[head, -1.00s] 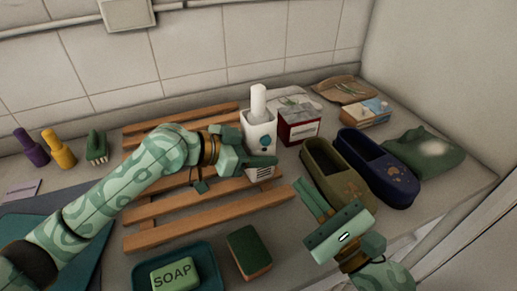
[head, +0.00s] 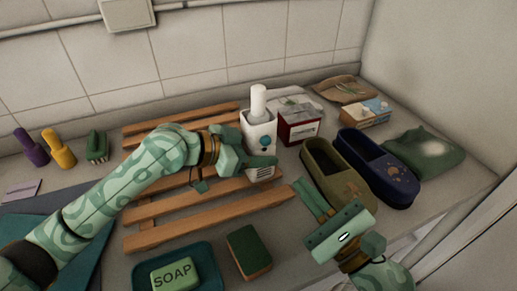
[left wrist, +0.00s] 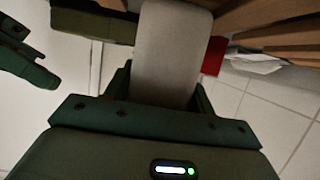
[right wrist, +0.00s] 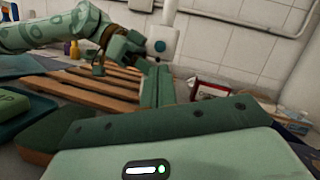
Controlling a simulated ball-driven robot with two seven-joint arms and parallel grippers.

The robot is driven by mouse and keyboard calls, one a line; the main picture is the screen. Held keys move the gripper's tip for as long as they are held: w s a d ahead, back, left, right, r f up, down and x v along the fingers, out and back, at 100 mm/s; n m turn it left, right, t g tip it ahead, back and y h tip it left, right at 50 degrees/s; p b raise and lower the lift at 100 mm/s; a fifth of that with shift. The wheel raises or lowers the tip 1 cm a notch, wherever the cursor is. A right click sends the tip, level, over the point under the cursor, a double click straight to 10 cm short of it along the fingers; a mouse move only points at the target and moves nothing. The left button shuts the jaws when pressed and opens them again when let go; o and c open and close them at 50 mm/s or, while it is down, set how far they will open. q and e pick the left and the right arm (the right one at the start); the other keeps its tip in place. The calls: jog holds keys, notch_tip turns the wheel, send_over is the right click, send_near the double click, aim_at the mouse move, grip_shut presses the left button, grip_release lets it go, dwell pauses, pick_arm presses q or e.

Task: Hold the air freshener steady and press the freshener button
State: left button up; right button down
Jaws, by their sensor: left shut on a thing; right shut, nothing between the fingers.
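The air freshener (head: 259,129) is a white upright box with a rounded white top and a round teal button (head: 265,141) on its front. The button is clear of the fingers and also shows in the right wrist view (right wrist: 160,46). My right gripper (head: 314,200) is shut and empty, in front and to the right of the freshener, apart from it.
The wooden rack (head: 205,213) lies under my left arm. Olive (head: 325,165) and navy (head: 375,160) slippers stand right of the freshener. A red-and-white box (head: 299,127) is close behind it. A sponge (head: 249,251) and a soap tray (head: 205,262) are in front.

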aim_at(266, 141)
jog(key=w+a+r+m+g+y, duration=0.3)
jog(key=w+m+g+y, duration=0.3)
jog(key=m+g, duration=0.3)
jog(key=shift+w+a+m+y, duration=0.25)
jog(key=shift+a+m+y, duration=0.05)
jog(key=shift+a+m, duration=0.4)
dwell(0.3)
jog(key=shift+w, duration=0.1)
dwell(1.8)
